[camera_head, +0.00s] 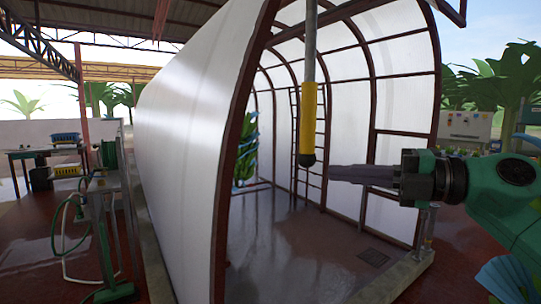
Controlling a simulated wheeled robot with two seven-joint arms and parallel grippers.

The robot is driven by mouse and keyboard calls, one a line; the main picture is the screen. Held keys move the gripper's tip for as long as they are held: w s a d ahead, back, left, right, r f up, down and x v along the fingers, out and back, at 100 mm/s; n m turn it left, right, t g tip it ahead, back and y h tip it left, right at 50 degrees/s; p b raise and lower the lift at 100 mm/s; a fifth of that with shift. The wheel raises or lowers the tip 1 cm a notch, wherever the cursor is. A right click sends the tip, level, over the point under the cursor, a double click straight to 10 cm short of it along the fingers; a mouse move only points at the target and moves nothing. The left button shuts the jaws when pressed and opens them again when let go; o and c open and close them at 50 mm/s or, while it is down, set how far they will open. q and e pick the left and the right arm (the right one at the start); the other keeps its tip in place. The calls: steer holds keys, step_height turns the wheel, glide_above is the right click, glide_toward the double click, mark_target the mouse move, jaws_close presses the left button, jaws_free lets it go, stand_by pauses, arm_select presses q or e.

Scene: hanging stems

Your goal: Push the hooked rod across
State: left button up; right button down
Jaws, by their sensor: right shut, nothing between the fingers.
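A grey rod (310,60) hangs down from the top of the picture, close to upright. It has a yellow sleeve (309,115) and a dark rounded lower end (307,159). Its top is cut off by the picture edge, and no hook shows on the part in view. My right gripper (334,173) comes in from the right and points left. Its dark fingers are shut with nothing between them. The fingertips are just right of and slightly below the rod's lower end, with a small gap in the picture. My left gripper is not in view.
A white-walled arched tunnel (190,130) with dark red ribs stands behind the rod, its floor (285,245) mostly clear. A stand with a green hose (103,215) is at the left. Work tables (45,152) stand further back. Leafy plants (245,150) show inside the tunnel.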

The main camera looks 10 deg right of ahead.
mark_target(307, 162)
steer(key=w+a+p, duration=0.1)
steer(key=w+p, duration=0.1)
steer(key=p, duration=0.1)
steer(key=w+a+p, duration=0.2)
steer(key=p, duration=0.1)
steer(key=w+a+p, duration=0.1)
steer(key=w+p, duration=0.1)
steer(key=p, duration=0.1)
steer(key=shift+w+a+r, duration=0.25)
steer(key=shift+r, duration=0.05)
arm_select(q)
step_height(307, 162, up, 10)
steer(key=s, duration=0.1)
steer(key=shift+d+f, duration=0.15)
arm_select(e)
steer(key=shift+d, duration=0.4)
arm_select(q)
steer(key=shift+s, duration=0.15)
arm_select(e)
steer(key=shift+w, duration=0.1)
